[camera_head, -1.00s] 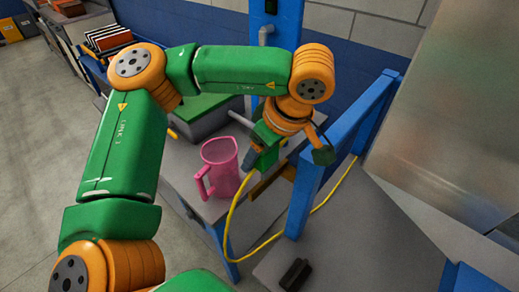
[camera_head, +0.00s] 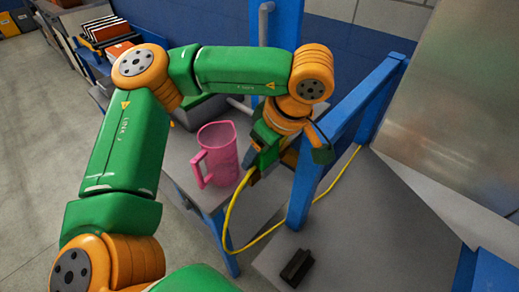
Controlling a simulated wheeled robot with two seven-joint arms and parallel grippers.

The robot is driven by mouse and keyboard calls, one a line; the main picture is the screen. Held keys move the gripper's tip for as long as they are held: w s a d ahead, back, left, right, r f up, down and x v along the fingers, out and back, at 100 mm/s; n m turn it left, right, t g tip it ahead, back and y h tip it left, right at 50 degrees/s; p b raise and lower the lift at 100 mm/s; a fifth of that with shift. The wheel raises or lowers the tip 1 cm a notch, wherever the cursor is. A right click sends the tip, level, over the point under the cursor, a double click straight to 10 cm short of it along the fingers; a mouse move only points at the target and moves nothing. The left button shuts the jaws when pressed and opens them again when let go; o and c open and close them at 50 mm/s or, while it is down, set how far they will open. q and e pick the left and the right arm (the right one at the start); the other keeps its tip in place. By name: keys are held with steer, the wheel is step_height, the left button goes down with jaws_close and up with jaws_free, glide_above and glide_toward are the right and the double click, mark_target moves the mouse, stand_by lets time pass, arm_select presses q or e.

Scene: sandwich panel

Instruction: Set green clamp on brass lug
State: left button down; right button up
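My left arm comes in from the left, and its gripper (camera_head: 288,150) points down over the grey table's right part, right of the pink jug. A dark finger shows on its right side and a green and grey part on its left. I cannot tell whether that left part is a finger or the green clamp. A yellow cable (camera_head: 229,215) runs up to this spot. The brass lug cannot be made out; a small brown-orange piece (camera_head: 290,157) shows behind the gripper. My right gripper is not in view.
A pink jug (camera_head: 220,150) stands on the grey table, close left of the gripper. A blue frame (camera_head: 305,185) rises just right of it. A grey panel (camera_head: 380,235) with a black block (camera_head: 297,267) lies at lower right. A blue post (camera_head: 277,35) stands behind.

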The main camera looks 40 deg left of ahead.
arm_select(q)
steer(key=shift+f+b, duration=0.4)
steer(key=shift+f, duration=0.1)
